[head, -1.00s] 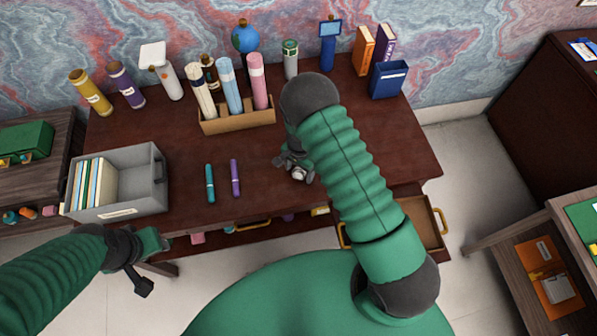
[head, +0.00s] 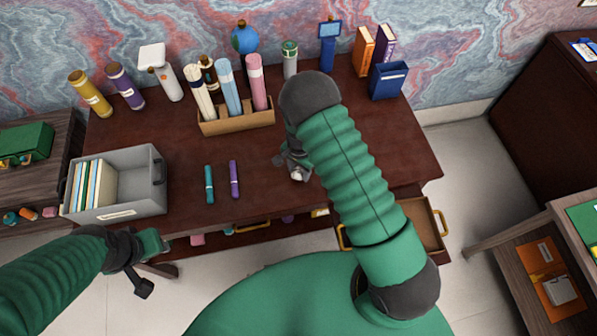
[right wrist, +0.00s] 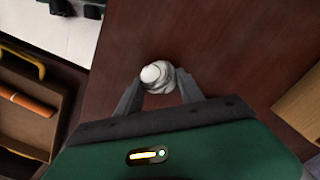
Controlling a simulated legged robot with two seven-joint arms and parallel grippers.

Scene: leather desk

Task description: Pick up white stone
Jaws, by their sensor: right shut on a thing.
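The white stone (right wrist: 158,76) shows between the two fingers of my right gripper (right wrist: 157,92) in the right wrist view, over the dark red-brown desk top. My right gripper is shut on it. In the head view the stone (head: 297,175) is a small pale spot under my right gripper (head: 294,168), mostly hidden by the fingers and arm. I cannot tell whether the stone touches the desk. My left gripper (head: 152,262) is off the desk's front edge at the lower left; its finger gap is not clear.
On the desk (head: 262,185), a teal marker (head: 209,184) and a purple marker (head: 234,179) lie left of my right gripper. A grey file box (head: 150,195) stands at the left. A cardboard holder (head: 236,121) with rolled tubes stands behind. An open drawer (head: 428,225) is at the right front.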

